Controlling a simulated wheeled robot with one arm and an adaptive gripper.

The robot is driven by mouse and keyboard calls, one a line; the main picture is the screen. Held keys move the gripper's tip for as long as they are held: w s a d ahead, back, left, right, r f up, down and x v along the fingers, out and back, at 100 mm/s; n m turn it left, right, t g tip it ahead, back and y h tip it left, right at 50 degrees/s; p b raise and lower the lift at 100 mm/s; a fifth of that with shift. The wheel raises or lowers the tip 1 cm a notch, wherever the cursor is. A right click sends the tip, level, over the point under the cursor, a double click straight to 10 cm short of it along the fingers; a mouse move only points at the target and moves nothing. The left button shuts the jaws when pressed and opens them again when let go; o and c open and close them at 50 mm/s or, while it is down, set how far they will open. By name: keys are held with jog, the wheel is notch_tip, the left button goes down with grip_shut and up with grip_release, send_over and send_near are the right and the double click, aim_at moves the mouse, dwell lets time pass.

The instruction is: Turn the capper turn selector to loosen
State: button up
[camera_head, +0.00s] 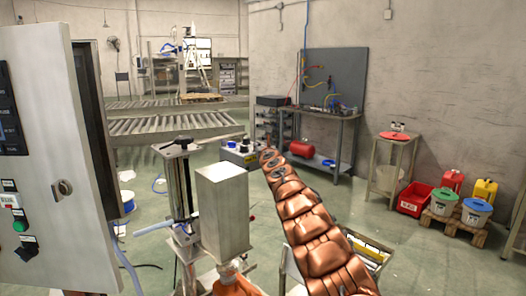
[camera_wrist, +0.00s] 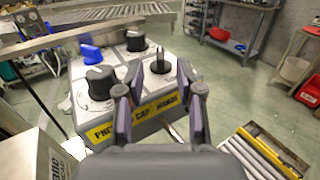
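A pale control box (camera_wrist: 72,118) with several knobs lies ahead of my gripper in the wrist view; it also shows in the head view (camera_head: 232,157). A black knob with a narrow upright grip (camera_wrist: 160,66) stands beyond the gap between my fingertips. A larger black knob (camera_wrist: 101,82) is left of my left finger. A further black knob (camera_wrist: 135,41) and a blue knob (camera_wrist: 90,52) sit farther back. I cannot tell which knob is the capper turn selector. My gripper (camera_wrist: 160,96) is open and empty. A yellow label, only partly legible, runs along the box's near edge.
A tray of rollers (camera_wrist: 262,150) is at lower right in the wrist view. In the head view, a grey cabinet (camera_head: 52,150) stands left, and a metal post (camera_head: 224,210) stands near my arm. A workbench (camera_head: 325,118) is behind.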

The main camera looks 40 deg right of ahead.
jog(key=v, duration=0.3)
jog(key=shift+f, duration=0.1)
dwell(0.3)
dwell(0.5)
